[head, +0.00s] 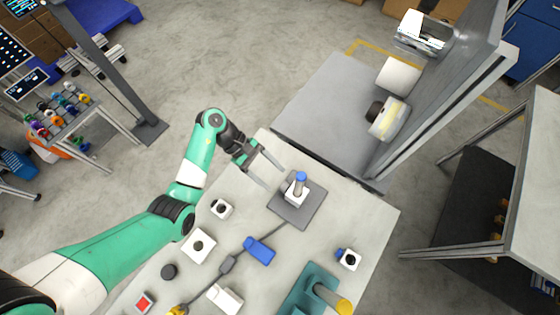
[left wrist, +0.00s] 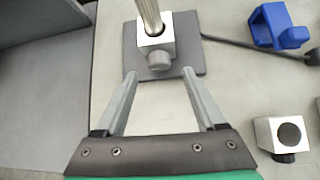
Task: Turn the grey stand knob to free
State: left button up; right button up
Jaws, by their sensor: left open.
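The stand has a dark grey base plate (head: 312,211), a silver block (head: 299,193) and an upright post with a blue top (head: 301,177). In the left wrist view a round grey knob (left wrist: 159,61) sticks out of the silver block (left wrist: 157,43) on the side facing my gripper. The metal post (left wrist: 149,14) rises out of that block. My left gripper (head: 274,178) is open and empty, just short of the stand. In the left wrist view its fingertips (left wrist: 159,75) lie to either side of the knob, apart from it. My right gripper is not in view.
A blue part (head: 260,250) lies near a dark cable on the table. White blocks (head: 221,209) with dark round faces stand around. A teal fixture (head: 305,285) with a yellow-ended cylinder is at the front. A grey machine (head: 325,120) adjoins the table's back.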

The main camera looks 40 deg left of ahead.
aim_at(285, 187)
pick_arm(q)
jog(key=x, duration=0.4)
jog(key=shift+d, duration=0.1)
jog(key=shift+w+b, duration=0.1)
jog(key=shift+b, duration=0.2)
grip_shut()
